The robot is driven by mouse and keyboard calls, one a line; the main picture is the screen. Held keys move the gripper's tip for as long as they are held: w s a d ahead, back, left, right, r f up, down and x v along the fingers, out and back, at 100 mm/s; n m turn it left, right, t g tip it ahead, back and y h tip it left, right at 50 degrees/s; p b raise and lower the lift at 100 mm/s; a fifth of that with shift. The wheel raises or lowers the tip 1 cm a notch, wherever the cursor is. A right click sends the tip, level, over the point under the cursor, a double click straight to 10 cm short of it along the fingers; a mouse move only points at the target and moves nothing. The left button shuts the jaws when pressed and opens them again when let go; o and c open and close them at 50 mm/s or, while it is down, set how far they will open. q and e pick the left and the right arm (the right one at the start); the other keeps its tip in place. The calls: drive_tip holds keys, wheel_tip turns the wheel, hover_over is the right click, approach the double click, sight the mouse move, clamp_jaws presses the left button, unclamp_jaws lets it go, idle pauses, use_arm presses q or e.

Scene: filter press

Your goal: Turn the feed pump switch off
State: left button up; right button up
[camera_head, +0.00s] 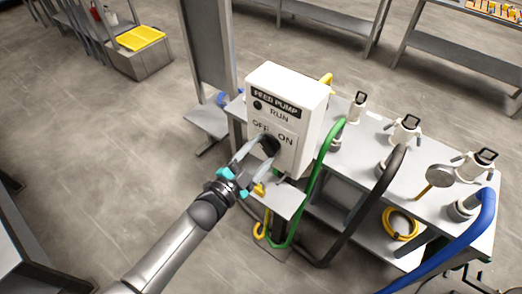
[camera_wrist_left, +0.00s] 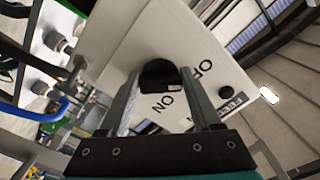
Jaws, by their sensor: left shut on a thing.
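The feed pump box (camera_head: 311,100) is a white cabinet labelled FEED PUMP, standing at the left end of a grey table. On its front is a black round switch knob (camera_head: 270,146) below the OFF and ON labels; it also shows in the left wrist view (camera_wrist_left: 158,75). My left gripper (camera_head: 262,148) reaches the front of the box and its two fingers are shut on the knob, one on each side. The fingers also show in the left wrist view (camera_wrist_left: 160,90). The knob's pointer direction is hard to make out. My right gripper is not in view.
A green hose (camera_head: 318,185), a dark hose (camera_head: 362,215) and a blue hose (camera_head: 450,247) hang off the table's front (camera_head: 345,160). Several valves stand on top. A coiled yellow hose (camera_head: 401,224) lies on the lower shelf.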

use_arm(q)
drive_tip(key=o, duration=1.4)
drive_tip(key=v, duration=1.5)
drive_tip(key=shift+s+a+b, duration=0.1)
drive_tip(key=shift+s+b, duration=0.05)
drive_tip(key=shift+b, duration=0.25)
